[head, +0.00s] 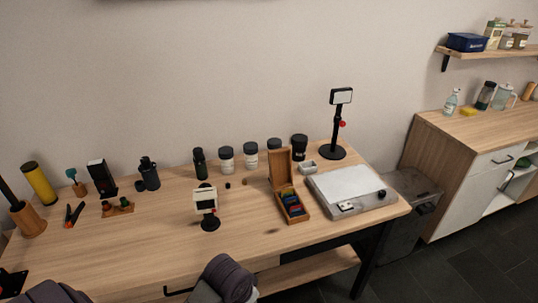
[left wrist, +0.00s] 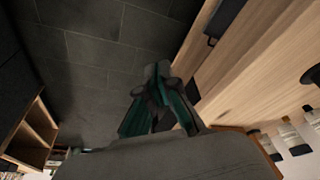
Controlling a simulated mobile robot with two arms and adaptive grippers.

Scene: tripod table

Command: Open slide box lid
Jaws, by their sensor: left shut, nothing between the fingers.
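The wooden slide box (head: 293,216) stands on the table, left of a light grey flat device. Its lid (head: 280,164) stands upright at the back of the box, and colored pieces (head: 292,202) show inside. My left gripper (left wrist: 163,72) shows in the left wrist view, shut and empty, with dark floor behind it and the table edge to its right. It is apart from the box. My grey arm parts show at the bottom of the head view, but no right gripper fingers are visible there.
The flat grey device (head: 347,187) sits close to the right of the box. A black stand (head: 333,151) is behind it, and a small display on a stand (head: 207,207) is to the left. Several jars (head: 227,160) line the back. The front of the table is mostly clear.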

